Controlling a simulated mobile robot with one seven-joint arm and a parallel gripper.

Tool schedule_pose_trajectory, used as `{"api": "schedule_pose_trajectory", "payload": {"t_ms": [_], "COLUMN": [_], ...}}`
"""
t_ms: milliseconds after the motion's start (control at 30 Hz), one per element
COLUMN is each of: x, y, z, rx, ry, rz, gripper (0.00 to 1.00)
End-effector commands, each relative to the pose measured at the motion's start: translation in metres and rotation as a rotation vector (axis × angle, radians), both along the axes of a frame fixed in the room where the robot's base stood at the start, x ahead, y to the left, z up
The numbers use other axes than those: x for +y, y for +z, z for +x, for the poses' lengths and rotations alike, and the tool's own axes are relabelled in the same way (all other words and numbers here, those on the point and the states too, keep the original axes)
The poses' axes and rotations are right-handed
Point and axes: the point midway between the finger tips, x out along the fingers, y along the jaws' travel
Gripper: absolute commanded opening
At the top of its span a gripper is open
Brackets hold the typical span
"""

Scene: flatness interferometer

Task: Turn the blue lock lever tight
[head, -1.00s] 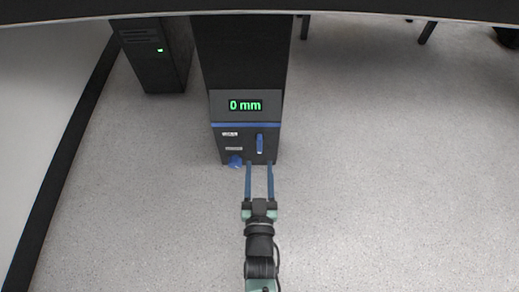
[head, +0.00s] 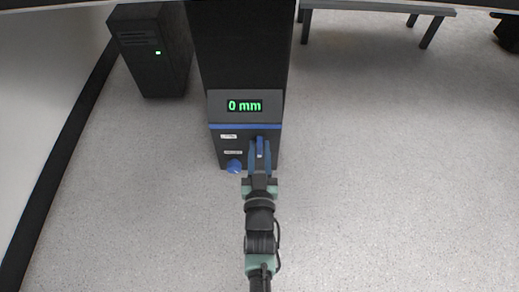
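The blue lock lever (head: 259,146) stands upright on the right of the dark front panel of the instrument (head: 229,144). My gripper (head: 260,163) reaches up to the lever from below, with one blue finger on each side of it. The fingers stand close to the lever. Whether they touch it is too small to tell. A round blue knob (head: 234,166) sits low on the panel, left of my gripper. The display (head: 245,106) above reads 0 mm in green.
A dark bench (head: 380,7) is at the back right. The speckled floor (head: 400,170) to the right is clear. A dark strip (head: 60,160) runs along the left wall.

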Motion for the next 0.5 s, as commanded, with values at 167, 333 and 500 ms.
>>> {"api": "schedule_pose_trajectory", "payload": {"t_ms": [167,333,500], "x": [0.0,0.0,0.0003], "y": [-0.0002,0.0,0.0009], "z": [-0.0003,-0.0004,-0.0003], "rx": [0.0,0.0,-0.001], "ry": [0.0,0.0,0.0], "rz": [0.0,-0.008,-0.051], "gripper": [0.0,0.0,0.0]}}
